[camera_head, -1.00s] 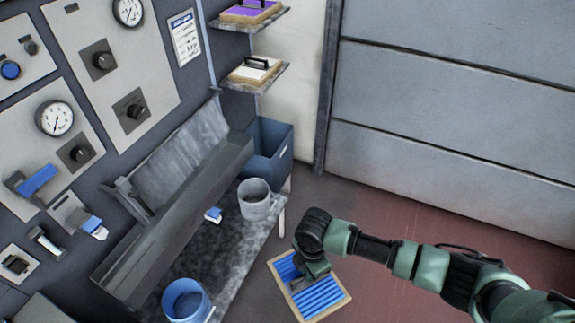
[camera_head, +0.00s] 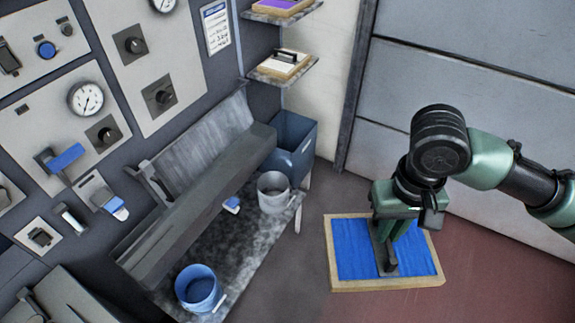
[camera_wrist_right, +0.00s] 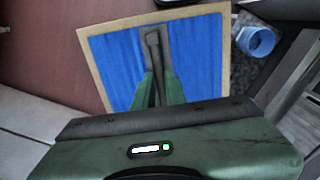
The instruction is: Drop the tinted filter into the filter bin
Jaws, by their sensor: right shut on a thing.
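The tinted filter (camera_head: 354,250) is a blue panel in a light wooden frame with a dark bar handle. My right gripper (camera_head: 388,238) is shut on that handle, with the filter face up beneath it, right of the bench. In the right wrist view the filter (camera_wrist_right: 108,62) fills the upper middle, and the gripper fingers (camera_wrist_right: 155,88) close on the handle. A blue open-topped bin (camera_head: 300,148), apparently the filter bin, stands at the far end of the bench, left of and beyond the filter. Its inside is mostly hidden. My left gripper is not in view.
The bench (camera_head: 250,262) holds a grey bucket (camera_head: 273,196) and a blue bucket (camera_head: 198,290). Two wall shelves (camera_head: 283,73) carry framed panels above the bin. A control panel (camera_head: 70,90) is at left, a shutter wall (camera_head: 460,75) at right. Red floor is open at right.

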